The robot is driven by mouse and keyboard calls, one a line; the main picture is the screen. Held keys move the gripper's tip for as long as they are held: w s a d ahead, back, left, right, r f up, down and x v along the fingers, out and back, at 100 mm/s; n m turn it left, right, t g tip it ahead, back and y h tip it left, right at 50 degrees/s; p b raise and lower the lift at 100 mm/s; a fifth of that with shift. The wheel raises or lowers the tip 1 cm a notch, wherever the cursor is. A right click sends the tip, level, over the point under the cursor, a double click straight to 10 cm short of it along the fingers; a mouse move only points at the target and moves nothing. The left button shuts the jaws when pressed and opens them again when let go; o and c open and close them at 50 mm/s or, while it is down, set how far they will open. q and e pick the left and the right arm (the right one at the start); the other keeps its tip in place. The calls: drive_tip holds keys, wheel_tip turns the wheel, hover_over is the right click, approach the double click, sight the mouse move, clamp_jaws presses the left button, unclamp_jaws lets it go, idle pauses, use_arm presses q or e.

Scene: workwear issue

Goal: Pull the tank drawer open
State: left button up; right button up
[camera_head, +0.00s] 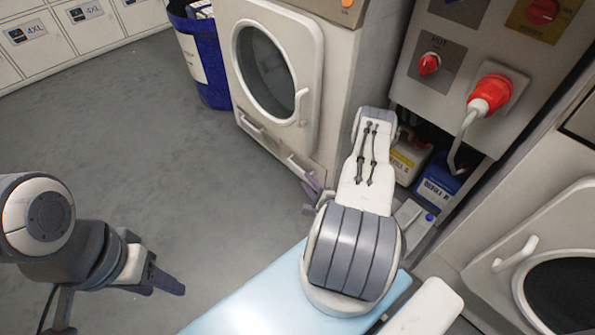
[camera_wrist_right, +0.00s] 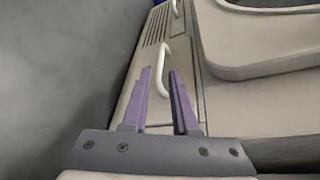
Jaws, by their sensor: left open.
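A white dryer (camera_head: 345,60) with a round door has a low front strip with two pale handles. The nearer handle (camera_wrist_right: 163,68) belongs to the drawer front (camera_wrist_right: 190,55) at the dryer's lower near corner; the front looks closed. No label shows on it. My right gripper (camera_wrist_right: 160,75) is open, its purple fingers on either side of that handle in the right wrist view; contact cannot be told. In the head view the right gripper (camera_head: 311,187) is partly hidden by my own arm beside the drawer front (camera_head: 304,168). My left gripper (camera_head: 165,282) is open and empty over the floor.
The second handle (camera_wrist_right: 175,8) sits further along beside a vent grille (camera_wrist_right: 157,25). A blue bin (camera_head: 208,65) stands left of the dryer. Jerrycans (camera_head: 437,180) stand under a socket panel at right. A light blue surface (camera_head: 245,305) lies below my arm. The grey floor in front is clear.

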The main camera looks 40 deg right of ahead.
sight(298, 167)
drive_tip(key=shift+m+h, duration=0.3)
drive_tip(key=shift+m, duration=0.1)
drive_tip(key=b+x, duration=0.1)
drive_tip(key=x, duration=0.1)
drive_tip(key=b+x, duration=0.2)
drive_tip(key=x, duration=0.1)
drive_tip(key=b+x, duration=0.2)
drive_tip(key=x, duration=0.1)
drive_tip(key=shift+w+d+f, duration=0.1)
drive_tip(key=shift+d+f, duration=0.05)
drive_tip(key=shift+f, duration=0.2)
drive_tip(key=shift+w+d+b, duration=0.2)
drive_tip(key=shift+w+b, duration=0.2)
drive_tip(key=shift+w, duration=0.25)
clamp_jaws()
drive_tip(key=shift+s, duration=0.1)
